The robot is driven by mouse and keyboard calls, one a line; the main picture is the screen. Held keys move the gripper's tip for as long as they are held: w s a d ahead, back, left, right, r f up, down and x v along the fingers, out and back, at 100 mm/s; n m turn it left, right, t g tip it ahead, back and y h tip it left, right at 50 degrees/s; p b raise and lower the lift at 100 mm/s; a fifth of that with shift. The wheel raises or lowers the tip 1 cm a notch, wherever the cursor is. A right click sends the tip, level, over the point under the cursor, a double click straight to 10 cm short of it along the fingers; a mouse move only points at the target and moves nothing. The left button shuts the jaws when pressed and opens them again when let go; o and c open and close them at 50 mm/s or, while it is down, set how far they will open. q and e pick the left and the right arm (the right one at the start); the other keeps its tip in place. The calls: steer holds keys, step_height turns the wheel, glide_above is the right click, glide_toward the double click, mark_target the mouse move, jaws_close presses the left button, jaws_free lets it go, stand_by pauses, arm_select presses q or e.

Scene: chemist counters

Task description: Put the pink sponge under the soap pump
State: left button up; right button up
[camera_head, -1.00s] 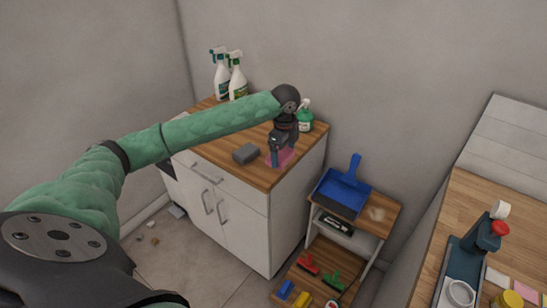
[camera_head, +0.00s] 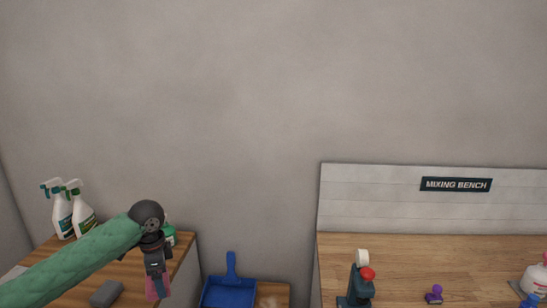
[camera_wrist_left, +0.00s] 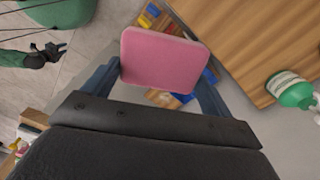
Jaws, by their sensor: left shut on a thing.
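My left gripper (camera_head: 157,272) is shut on the pink sponge (camera_head: 152,290) by the right part of the left wooden counter. In the left wrist view the sponge (camera_wrist_left: 165,60) sits flat between the two fingers, with floor and shelf items below it and the counter edge beside it. A white bottle with a pink label (camera_head: 537,279), possibly the soap pump, stands at the far right of the mixing bench, partly cut off by the frame. A small dark gripper, apparently my right one (camera_wrist_left: 50,53), shows at the left of the wrist view; its jaws are unclear.
The left counter (camera_head: 75,270) holds two spray bottles (camera_head: 72,210), a grey block (camera_head: 106,293) and a green bottle (camera_head: 169,236). A blue dustpan (camera_head: 229,290) lies between the counters. The mixing bench (camera_head: 420,255) bears a dark red-knobbed stand (camera_head: 361,285) and a purple object (camera_head: 434,295).

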arm_select(q)
steer(key=n, duration=0.5)
steer(key=shift+w+d+n, duration=0.1)
steer(key=shift+d+n, duration=0.05)
steer(key=shift+n, duration=0.15)
steer(key=n, duration=0.2)
steer(key=shift+d+f+n, duration=0.2)
steer(key=shift+d+n, duration=0.1)
steer(key=shift+s+d+f+n, duration=0.15)
steer(key=shift+d+n, duration=0.1)
steer(key=shift+n, duration=0.3)
steer(key=shift+s+d+f+n, duration=0.15)
steer(key=shift+d+n, duration=0.1)
steer(key=shift+n, duration=0.3)
steer(key=s+d+f+n, duration=0.2)
steer(key=s+d+f, duration=0.4)
steer(key=d+f, duration=0.2)
steer(key=shift+s+d+f+n, duration=0.3)
steer(key=shift+d+f+n, duration=0.1)
steer(key=shift+d, duration=0.35)
steer(key=shift+a+r, duration=0.1)
steer(key=shift+a, duration=0.05)
